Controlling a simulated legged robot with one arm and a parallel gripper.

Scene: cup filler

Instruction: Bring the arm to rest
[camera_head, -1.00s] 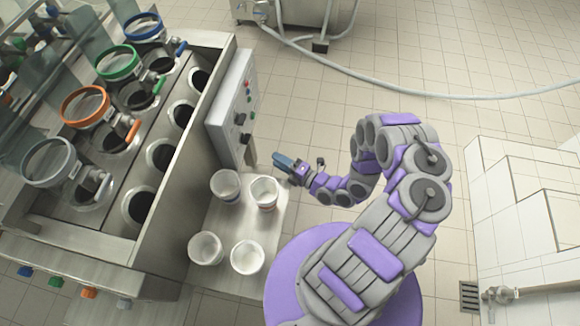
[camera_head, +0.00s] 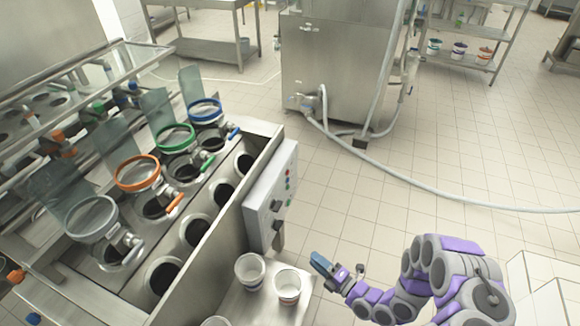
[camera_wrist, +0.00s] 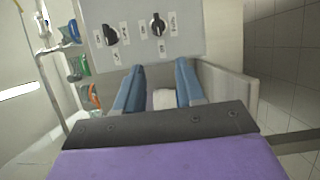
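My arm, purple and grey, reaches in from the lower right of the head view. My gripper (camera_head: 321,264) has blue fingers and is beside the control box, just right of the cups. In the wrist view my gripper (camera_wrist: 160,82) shows two blue fingers spread apart with nothing held between them. A white cup (camera_wrist: 164,99) shows in the gap between them, farther off.
The metal filling machine (camera_head: 232,205) with coloured rings is at left. Its control box (camera_head: 270,196) also faces the wrist view (camera_wrist: 150,36). White cups (camera_head: 250,270) stand on a low shelf.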

